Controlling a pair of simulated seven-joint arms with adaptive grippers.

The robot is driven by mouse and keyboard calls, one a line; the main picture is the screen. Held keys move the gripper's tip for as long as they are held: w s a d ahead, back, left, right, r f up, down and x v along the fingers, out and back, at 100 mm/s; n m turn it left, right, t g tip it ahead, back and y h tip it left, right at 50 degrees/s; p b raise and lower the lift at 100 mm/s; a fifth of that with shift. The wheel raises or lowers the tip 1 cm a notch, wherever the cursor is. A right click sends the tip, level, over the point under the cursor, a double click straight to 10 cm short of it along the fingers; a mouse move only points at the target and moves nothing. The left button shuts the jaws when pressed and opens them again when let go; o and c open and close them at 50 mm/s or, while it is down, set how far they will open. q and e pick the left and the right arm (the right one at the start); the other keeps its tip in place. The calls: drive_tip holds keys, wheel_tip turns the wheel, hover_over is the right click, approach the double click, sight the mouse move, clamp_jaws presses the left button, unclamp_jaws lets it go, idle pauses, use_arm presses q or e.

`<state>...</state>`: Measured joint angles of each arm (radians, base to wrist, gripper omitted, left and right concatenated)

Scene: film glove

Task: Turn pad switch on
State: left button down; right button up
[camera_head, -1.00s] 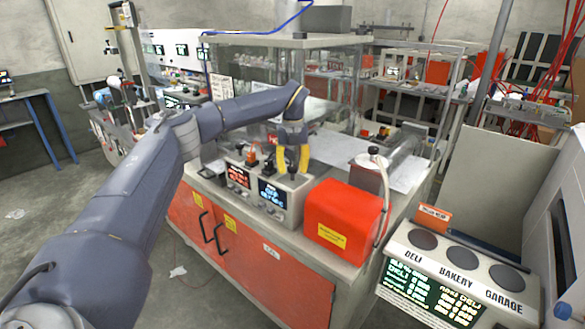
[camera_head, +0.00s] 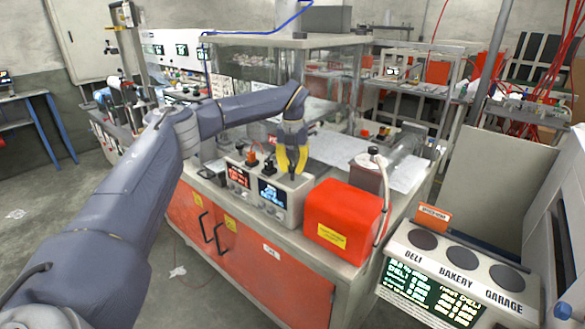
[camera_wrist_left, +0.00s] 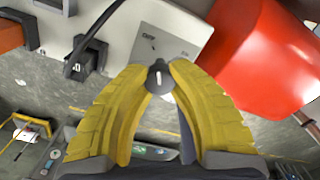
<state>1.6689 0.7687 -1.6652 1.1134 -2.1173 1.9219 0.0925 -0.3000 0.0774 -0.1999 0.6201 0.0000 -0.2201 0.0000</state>
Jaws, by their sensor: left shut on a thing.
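The device with the switches is a pale box (camera_head: 290,192) with lit displays on its front, standing on the workbench. A dark knob-like switch (camera_wrist_left: 159,78) with a white mark sits on its top plate (camera_wrist_left: 168,42), in the left wrist view. My left gripper (camera_head: 292,168) has yellow fingers pointing down at the box top. In the left wrist view its fingertips (camera_wrist_left: 160,70) are closed around this switch, one on each side. A second black switch (camera_wrist_left: 88,55) with a cable stands to the left, apart from the fingers. My right gripper is not in view.
A red box (camera_head: 343,216) stands just right of the device, close to the gripper. A glass enclosure (camera_head: 330,85) rises behind. A label panel (camera_head: 455,262) stands at the lower right.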

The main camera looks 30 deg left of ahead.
sight(292, 167)
use_arm(q)
drive_tip(key=m, duration=1)
drive_tip(key=shift+m, duration=2.3)
drive_tip(key=c, duration=1)
unclamp_jaws()
wheel_tip(292, 167, up, 12)
